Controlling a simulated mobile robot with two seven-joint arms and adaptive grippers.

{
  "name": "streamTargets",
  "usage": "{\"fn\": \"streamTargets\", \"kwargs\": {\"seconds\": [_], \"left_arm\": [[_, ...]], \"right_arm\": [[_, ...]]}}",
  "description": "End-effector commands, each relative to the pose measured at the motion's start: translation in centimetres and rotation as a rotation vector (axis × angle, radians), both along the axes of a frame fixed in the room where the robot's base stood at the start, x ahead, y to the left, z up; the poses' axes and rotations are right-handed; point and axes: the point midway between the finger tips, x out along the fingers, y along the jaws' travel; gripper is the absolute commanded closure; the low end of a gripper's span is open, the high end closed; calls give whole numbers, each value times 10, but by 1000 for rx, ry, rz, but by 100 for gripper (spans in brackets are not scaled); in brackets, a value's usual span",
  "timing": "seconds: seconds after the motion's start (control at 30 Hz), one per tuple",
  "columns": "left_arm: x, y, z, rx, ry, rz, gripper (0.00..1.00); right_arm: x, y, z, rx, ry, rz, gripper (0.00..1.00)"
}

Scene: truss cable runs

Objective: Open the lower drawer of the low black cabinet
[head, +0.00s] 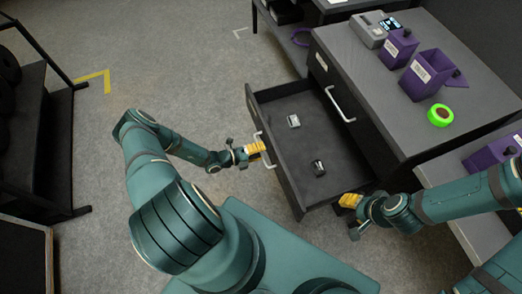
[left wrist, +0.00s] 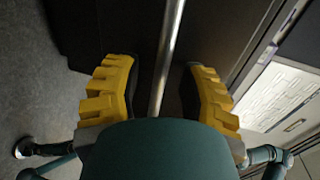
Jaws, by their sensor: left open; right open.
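The low black cabinet (head: 385,125) stands at the right in the head view. Its lower drawer (head: 295,190) is pulled far out, showing the inside. My left gripper (head: 257,148) is at the lower drawer's front handle (head: 265,157). In the left wrist view, the handle bar (left wrist: 166,60) runs between the open yellow fingers (left wrist: 160,92). My right gripper (head: 350,200) is open, beside the drawer's near side.
On the cabinet top are purple bins (head: 428,74), a green tape roll (head: 440,115) and a grey device (head: 368,30). A dark rack (head: 40,140) stands at the left. The grey floor (head: 180,70) left of the drawer is clear.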

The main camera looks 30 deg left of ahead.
Motion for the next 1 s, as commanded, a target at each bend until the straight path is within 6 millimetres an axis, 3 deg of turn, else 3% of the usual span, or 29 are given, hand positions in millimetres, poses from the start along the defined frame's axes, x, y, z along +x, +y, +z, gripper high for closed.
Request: {"fn": "streamTargets", "kwargs": {"seconds": [0.6,1.0], "left_arm": [[-81,64,21,2,1,2,59],[-88,69,24,0,0,1,59]], "right_arm": [[0,0,0,0,0,0,53],[0,0,0,0,0,0,53]]}}
